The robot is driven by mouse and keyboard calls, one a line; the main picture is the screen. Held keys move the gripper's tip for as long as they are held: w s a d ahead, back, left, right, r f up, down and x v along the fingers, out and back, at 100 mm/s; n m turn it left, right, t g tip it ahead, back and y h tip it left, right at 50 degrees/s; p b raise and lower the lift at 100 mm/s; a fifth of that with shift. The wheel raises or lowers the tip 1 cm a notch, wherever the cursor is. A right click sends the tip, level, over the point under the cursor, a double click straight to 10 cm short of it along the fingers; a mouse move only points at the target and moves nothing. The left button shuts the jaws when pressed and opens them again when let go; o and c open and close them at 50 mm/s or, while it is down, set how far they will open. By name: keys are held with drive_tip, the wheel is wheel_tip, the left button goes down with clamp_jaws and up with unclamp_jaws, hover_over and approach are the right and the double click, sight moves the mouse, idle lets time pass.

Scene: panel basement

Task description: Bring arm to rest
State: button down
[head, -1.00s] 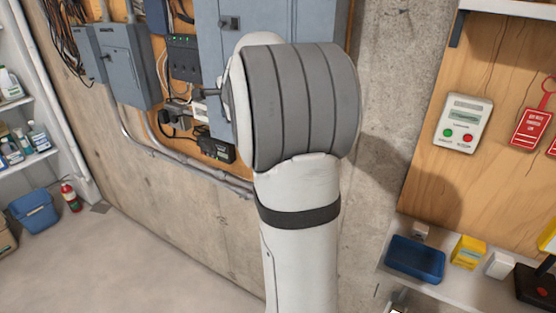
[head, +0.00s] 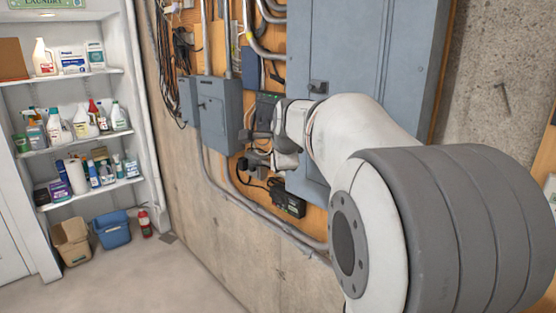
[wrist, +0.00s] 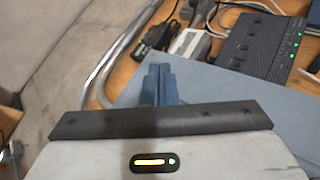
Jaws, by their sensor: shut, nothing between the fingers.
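My gripper (wrist: 159,74) shows in the wrist view with its two blue-grey fingers together and nothing between them. It points toward the wooden board with the electrical gear, above a flat grey-blue surface. In the head view my arm stretches from the lower right toward the wall, and its wrist end is in front of the grey electrical panel (head: 345,55). The fingers themselves cannot be made out clearly there. Whether they touch anything cannot be told.
A black router with green lights (wrist: 258,45) and a black adapter (wrist: 158,35) are close to the gripper. A metal conduit (head: 270,225) runs along the concrete wall. Shelves with bottles (head: 80,135) and a blue bin (head: 112,230) stand at left. The floor in front is clear.

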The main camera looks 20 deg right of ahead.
drive_tip(key=s+a+f+n+g+b, duration=0.1)
drive_tip(key=s+a+f+n, duration=0.3)
drive_tip(key=s, duration=0.6)
drive_tip(key=s+a+f+n+g+y+b, duration=0.1)
drive_tip(key=s+a+f+n+g, duration=0.2)
drive_tip(key=s+f+n, duration=0.6)
drive_tip(key=s+a+f+n+g+b, duration=0.1)
drive_tip(key=s+a+f+n+b, duration=0.1)
drive_tip(key=s+a+f+n, duration=0.4)
drive_tip(key=s+f+n, duration=0.1)
drive_tip(key=s, duration=0.4)
drive_tip(key=shift+f+g+y, duration=0.3)
drive_tip(key=shift+g+y, duration=0.1)
